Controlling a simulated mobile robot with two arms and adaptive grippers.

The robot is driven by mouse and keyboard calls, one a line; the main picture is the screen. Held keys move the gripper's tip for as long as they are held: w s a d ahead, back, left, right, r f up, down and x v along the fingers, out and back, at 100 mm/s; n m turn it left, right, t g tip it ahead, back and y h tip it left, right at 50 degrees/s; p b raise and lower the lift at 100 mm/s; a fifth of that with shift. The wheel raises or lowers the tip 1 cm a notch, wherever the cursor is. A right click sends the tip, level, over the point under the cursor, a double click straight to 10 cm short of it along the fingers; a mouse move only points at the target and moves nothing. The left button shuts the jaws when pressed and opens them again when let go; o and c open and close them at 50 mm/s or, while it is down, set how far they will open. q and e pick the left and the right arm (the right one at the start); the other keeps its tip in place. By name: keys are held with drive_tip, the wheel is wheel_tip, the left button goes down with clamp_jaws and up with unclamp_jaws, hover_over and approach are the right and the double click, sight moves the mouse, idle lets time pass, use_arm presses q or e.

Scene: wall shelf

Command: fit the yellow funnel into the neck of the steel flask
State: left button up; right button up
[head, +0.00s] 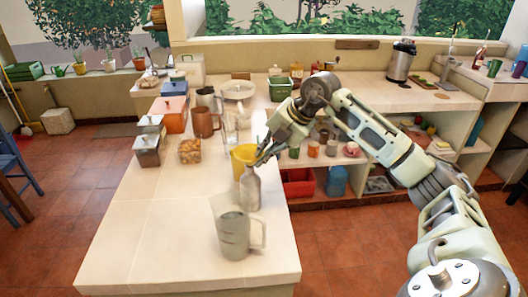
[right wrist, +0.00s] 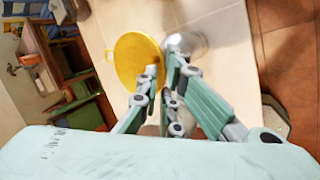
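The yellow funnel (head: 242,160) is at the fingertips of my right gripper (head: 262,156), at the left of the flask's top in the head view. In the right wrist view, the funnel's wide round mouth (right wrist: 132,58) faces the camera. The fingers (right wrist: 163,68) straddle its near-right edge and look closed on it. The steel flask (head: 250,192) stands upright on the counter, and its grey body (right wrist: 188,42) shows just right of the funnel in the wrist view. The funnel's spout and the flask's neck are hidden, so I cannot tell whether they meet. My left gripper is out of view.
A clear measuring jug (head: 234,236) stands close in front of the flask. A glass (head: 231,128), a brown mug (head: 204,122), a jar of snacks (head: 189,151) and lidded canisters (head: 147,150) stand behind and left. The counter's front left is clear.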

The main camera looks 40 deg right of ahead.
drive_tip(key=o, duration=0.4)
drive_tip(key=shift+o, duration=0.2)
drive_tip(key=v, duration=1.2)
